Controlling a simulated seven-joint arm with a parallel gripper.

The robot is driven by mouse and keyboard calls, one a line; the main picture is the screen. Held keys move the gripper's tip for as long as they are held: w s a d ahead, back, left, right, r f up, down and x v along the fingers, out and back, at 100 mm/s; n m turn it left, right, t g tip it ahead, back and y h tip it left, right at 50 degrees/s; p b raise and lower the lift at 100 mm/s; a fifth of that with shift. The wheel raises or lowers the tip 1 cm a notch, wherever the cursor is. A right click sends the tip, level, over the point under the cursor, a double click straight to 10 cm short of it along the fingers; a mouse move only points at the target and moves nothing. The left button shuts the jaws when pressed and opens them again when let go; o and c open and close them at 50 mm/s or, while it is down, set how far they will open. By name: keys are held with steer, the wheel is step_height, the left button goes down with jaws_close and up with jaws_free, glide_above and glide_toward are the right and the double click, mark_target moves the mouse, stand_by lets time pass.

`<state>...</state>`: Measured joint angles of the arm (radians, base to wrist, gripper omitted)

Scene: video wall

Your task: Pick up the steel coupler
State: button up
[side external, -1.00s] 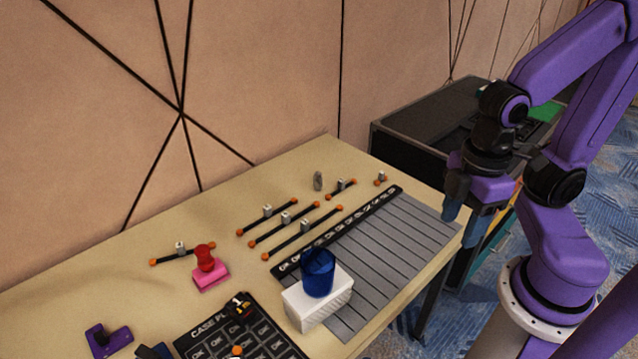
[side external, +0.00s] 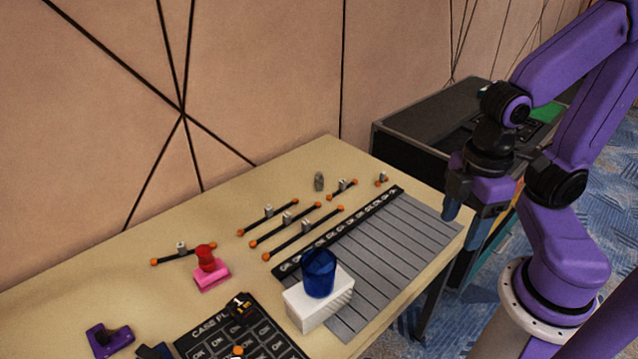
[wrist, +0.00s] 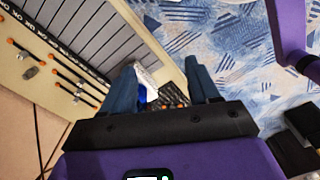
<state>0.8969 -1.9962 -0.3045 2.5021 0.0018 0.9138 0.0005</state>
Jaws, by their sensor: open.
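A small grey metal cylinder (side external: 319,181), which looks like the steel coupler, stands upright near the back edge of the table. It also shows at the left of the wrist view (wrist: 30,73). My gripper (side external: 463,220) is open and empty, off the table's right end and well to the right of the coupler. Its two blue-grey fingers point down and are spread apart in the wrist view (wrist: 160,78), with the white box and floor seen between them.
Several black rods with orange ends (side external: 284,226) lie in front of the coupler. A grey slatted panel (side external: 385,245) covers the table's right part. A blue cup (side external: 319,274) sits on a white box (side external: 318,307). A red-and-pink stamp (side external: 210,271) stands left. A black case (side external: 425,120) stands behind.

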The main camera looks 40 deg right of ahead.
steer(key=w+f+n+t+h, duration=0.2)
steer(key=w+t+h, duration=0.15)
steer(key=w, duration=1.55)
steer(key=n+t+h, duration=0.5)
steer(key=n+h, duration=0.2)
steer(key=n, duration=0.5)
glide_above(319, 177)
steer(key=s+a, duration=0.1)
step_height(319, 177, down, 18)
steer(key=shift+a+f, duration=0.1)
steer(key=shift+f, duration=1.65)
steer(key=f, duration=0.2)
steer(key=w+d+f, duration=0.1)
steer(key=shift+f, duration=0.3)
steer(key=shift+x, duration=0.75)
steer(key=shift+r, duration=0.1)
steer(key=c, duration=1.1)
